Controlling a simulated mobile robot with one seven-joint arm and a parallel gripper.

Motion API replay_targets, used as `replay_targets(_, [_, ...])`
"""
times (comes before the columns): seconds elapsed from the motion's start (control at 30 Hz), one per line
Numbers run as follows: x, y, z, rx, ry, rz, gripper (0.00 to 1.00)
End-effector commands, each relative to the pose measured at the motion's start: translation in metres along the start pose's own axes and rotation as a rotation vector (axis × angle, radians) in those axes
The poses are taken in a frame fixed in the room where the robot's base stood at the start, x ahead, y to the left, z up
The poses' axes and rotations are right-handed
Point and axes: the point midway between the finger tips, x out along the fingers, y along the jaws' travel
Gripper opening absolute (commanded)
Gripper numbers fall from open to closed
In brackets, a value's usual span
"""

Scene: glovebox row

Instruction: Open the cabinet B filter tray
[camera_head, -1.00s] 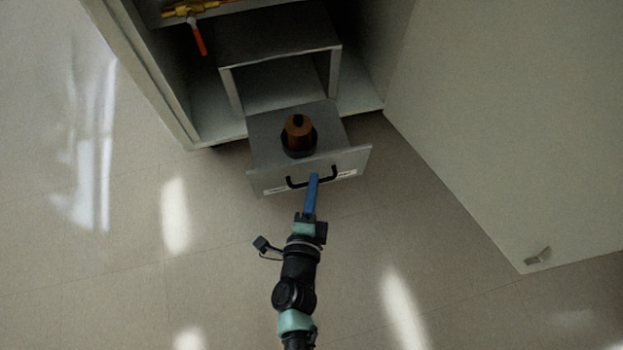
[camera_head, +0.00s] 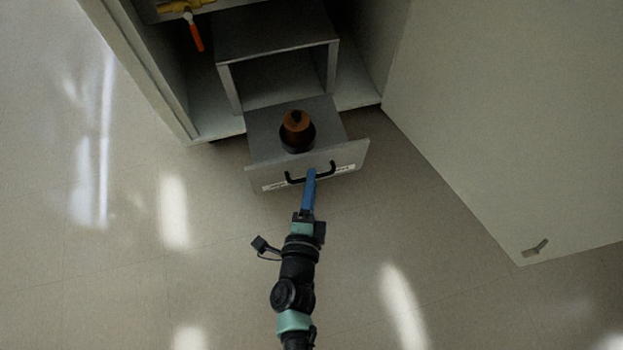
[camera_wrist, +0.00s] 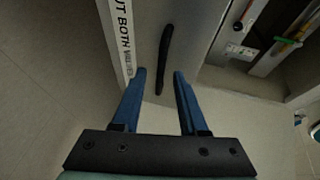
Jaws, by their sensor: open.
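The grey filter tray (camera_head: 262,146) is pulled out of the low housing inside the cabinet. A brown and black cylindrical part (camera_head: 297,131) stands upright in it. The tray's front panel has a black bar handle (camera_head: 311,175) and a white label. My gripper (camera_head: 311,176) is at the handle in the head view. In the wrist view the blue fingers of my gripper (camera_wrist: 160,75) are open, and the black handle (camera_wrist: 164,58) shows between and beyond their tips. I cannot tell whether a finger touches it.
The large grey cabinet door (camera_head: 500,120) stands wide open at the right, with a small latch (camera_head: 535,248) near its lower corner. A yellow valve with an orange lever (camera_head: 194,33) sits at the upper left. The floor before the tray is clear.

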Motion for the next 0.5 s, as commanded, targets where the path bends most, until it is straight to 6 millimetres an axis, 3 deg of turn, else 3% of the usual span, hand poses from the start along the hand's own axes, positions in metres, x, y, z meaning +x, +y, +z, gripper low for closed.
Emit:
replay_targets(0.3, [-0.069, -0.004, 0.0, -0.003, -0.004, 0.005, 0.42])
replay_targets(0.5, [-0.104, -0.003, 0.0, -0.002, -0.002, 0.002, 0.42])
